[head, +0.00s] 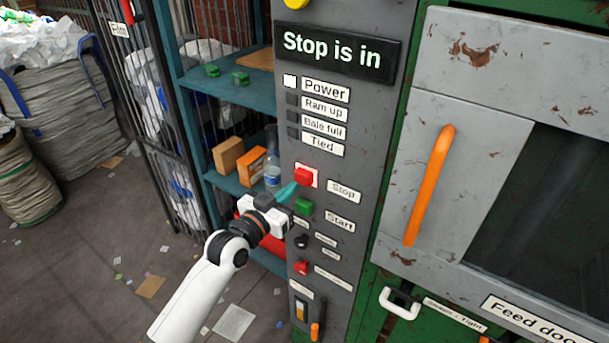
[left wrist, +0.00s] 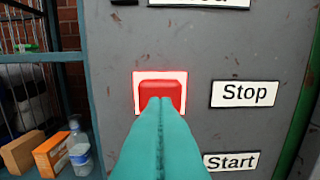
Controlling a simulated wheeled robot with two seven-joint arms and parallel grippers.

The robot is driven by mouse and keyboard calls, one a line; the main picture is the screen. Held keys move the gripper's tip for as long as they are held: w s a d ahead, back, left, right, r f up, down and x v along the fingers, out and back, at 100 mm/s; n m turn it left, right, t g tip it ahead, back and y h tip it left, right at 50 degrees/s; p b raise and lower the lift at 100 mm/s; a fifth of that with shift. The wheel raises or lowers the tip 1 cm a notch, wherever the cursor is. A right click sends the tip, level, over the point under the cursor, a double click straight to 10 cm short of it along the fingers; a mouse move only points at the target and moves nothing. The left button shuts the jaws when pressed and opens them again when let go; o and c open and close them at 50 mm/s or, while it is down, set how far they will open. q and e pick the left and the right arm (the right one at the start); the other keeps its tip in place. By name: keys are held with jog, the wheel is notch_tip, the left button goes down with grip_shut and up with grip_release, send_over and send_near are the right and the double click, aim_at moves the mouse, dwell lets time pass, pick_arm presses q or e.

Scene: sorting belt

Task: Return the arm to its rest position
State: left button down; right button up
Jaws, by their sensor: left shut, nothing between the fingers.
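My left gripper (head: 288,191) comes in from the lower left and is shut and empty. Its teal fingertips point at the red Stop button (head: 304,176) on the grey control panel (head: 345,130). In the left wrist view the closed fingers (left wrist: 160,108) overlap the lower part of the red Stop button (left wrist: 160,90). I cannot tell whether they touch it. The display (head: 335,52) above reads "Stop is in". My right gripper is not in view.
Below Stop are a green Start button (head: 303,207) and further controls. A teal shelf (head: 235,93) with boxes and a bottle (head: 271,168) stands left of the panel. An orange handle (head: 430,185) is on the door at right. Open floor (head: 110,265) lies at lower left.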

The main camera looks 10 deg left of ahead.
pick_arm(q)
jog(key=shift+w, duration=0.1)
jog(key=shift+f, duration=0.2)
jog(key=s+a+f+n+g+y+b, duration=0.15)
jog(key=s+f, duration=0.25)
jog(key=f, duration=1)
jog(key=s+a+f+g+y+b, duration=0.1)
jog(key=s+a+f+g+b, duration=0.2)
jog(key=f, duration=1)
jog(key=s+f+n+g+y+b, duration=0.1)
jog(key=s+f+g+y, duration=0.3)
jog(key=f, duration=1)
jog(key=s+a+f+g+b, duration=0.2)
jog(key=s+f+g, duration=0.1)
jog(key=s+f, duration=1.5)
jog(key=s+f+g+b, duration=0.1)
jog(key=s+f, duration=0.3)
jog(key=s, duration=0.7)
jog(key=s+f+g+b, duration=0.1)
jog(key=s+f+g, duration=0.2)
jog(key=s, duration=0.8)
jog(key=shift+f+m, duration=0.35)
jog(key=shift+m, duration=0.1)
